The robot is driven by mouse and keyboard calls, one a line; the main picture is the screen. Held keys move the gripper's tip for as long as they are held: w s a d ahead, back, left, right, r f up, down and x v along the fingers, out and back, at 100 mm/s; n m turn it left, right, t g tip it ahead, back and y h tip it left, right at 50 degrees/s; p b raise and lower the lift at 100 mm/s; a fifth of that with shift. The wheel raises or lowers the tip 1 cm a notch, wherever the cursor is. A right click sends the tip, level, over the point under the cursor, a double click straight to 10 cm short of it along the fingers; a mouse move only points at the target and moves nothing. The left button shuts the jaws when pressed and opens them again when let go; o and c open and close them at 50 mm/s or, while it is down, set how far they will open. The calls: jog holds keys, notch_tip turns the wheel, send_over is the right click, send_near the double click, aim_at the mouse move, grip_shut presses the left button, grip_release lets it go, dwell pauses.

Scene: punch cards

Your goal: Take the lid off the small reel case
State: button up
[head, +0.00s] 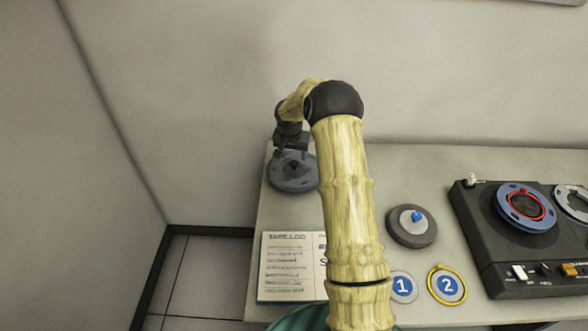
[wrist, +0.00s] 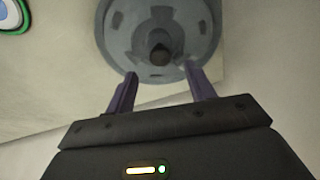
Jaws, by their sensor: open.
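A round grey-blue case (head: 288,185) stands at the back left of the table, below my gripper; I take it to be the small reel case. Its round top has a dark knob (wrist: 160,54) in the middle and shows a segmented pattern in the wrist view. My gripper (head: 291,156) points down over it. In the wrist view my gripper (wrist: 161,70) is open, its two purple fingers apart with the knob between and just beyond their tips. It holds nothing. I cannot tell the exact height of the fingertips beside the knob.
A dark round piece with a blue knob (head: 413,236) stands mid-table. A tape machine (head: 478,235) with reels is at the right. A log sheet (head: 285,265) and round badges 1 (head: 402,287) and 2 (head: 447,286) lie in front. The wall is close behind.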

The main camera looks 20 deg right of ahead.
aim_at(295, 162)
jog(key=shift+f, duration=0.1)
jog(key=p+x, duration=0.1)
jog(key=x, duration=0.4)
jog(key=shift+w+p, duration=0.15)
jog(key=shift+p, duration=0.25)
jog(key=c, duration=1)
jog(key=shift+c, duration=0.2)
